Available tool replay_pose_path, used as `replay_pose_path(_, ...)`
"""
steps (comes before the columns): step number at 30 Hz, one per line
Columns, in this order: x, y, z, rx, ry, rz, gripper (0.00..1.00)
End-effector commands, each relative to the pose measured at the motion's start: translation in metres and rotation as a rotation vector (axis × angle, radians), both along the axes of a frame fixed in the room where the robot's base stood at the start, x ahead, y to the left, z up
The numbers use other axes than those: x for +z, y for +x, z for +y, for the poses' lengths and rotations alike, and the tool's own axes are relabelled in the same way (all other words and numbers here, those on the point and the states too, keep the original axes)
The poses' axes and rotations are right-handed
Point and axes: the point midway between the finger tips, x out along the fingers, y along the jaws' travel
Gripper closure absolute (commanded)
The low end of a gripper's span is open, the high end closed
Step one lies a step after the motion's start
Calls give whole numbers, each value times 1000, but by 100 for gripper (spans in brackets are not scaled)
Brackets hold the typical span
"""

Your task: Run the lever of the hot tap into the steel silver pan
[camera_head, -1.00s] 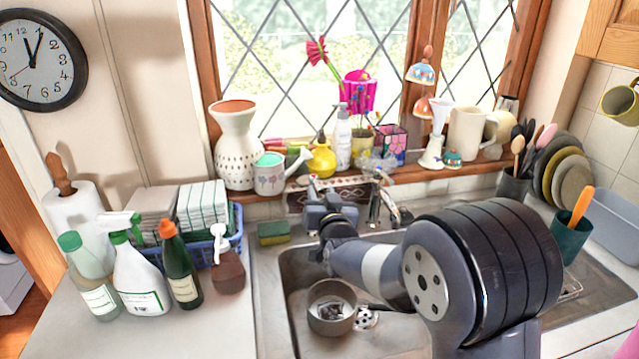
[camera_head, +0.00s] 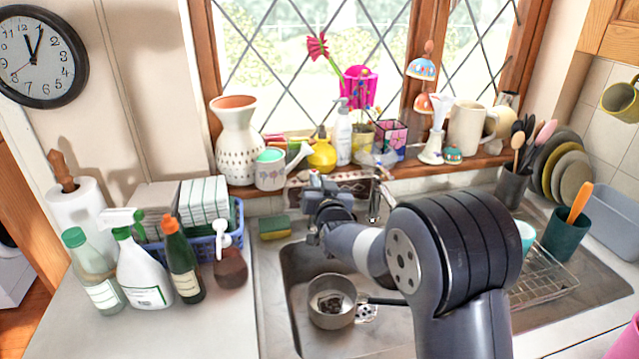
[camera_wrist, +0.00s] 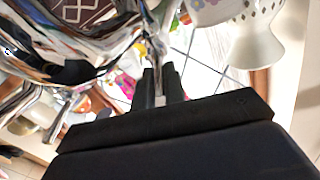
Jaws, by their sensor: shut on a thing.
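The steel silver pan (camera_head: 330,302) sits in the left sink bowl in the head view, its dark handle pointing right. A dark patch shows inside it. The chrome tap (camera_head: 375,200) stands behind the sink, partly hidden by my arm. My gripper (camera_head: 320,187) is at the tap's left side, above the back of the sink. In the wrist view, chrome tap parts (camera_wrist: 90,48) fill the upper left. My gripper's dark fingers (camera_wrist: 160,84) are shut on a slim chrome lever (camera_wrist: 157,40). The lever's gripped end is hidden between them.
A sponge (camera_head: 274,228) lies left of the tap. Bottles and a blue basket (camera_head: 238,235) stand on the left counter. The windowsill holds a vase (camera_head: 237,140), a watering can (camera_head: 270,169) and pots. A wire rack (camera_head: 545,278) is right of my arm.

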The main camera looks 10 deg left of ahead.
Motion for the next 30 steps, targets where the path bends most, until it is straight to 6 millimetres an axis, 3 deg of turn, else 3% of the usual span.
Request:
replay_pose_path(17, -1, 0, 0, 6, 1, -2, 100)
replay_pose_path(30, 1, 1, 0, 140, 3, -11, 100)
